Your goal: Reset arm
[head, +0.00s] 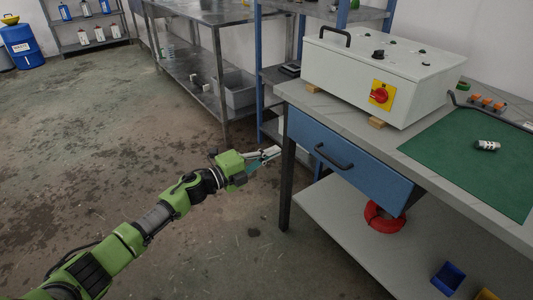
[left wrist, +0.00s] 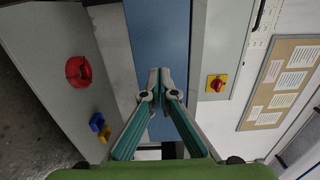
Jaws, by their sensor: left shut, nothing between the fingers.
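My left arm reaches in from the lower left of the head view. Its gripper (head: 268,157) is in front of the workbench's left leg, left of the blue drawer (head: 345,158). In the left wrist view the fingertips of the left gripper (left wrist: 159,80) meet, with nothing between them. The blue drawer front (left wrist: 155,35) lies behind the fingers there. The drawer appears closed, with a dark handle (head: 333,157). My right gripper is in neither view.
A white control box (head: 370,75) with a red-and-yellow switch (head: 380,95) stands on the bench. A green mat (head: 470,165) bears a small metal part (head: 487,146). A red coil (head: 383,217) and blue bin (head: 448,278) are on the lower shelf. Floor at left is clear.

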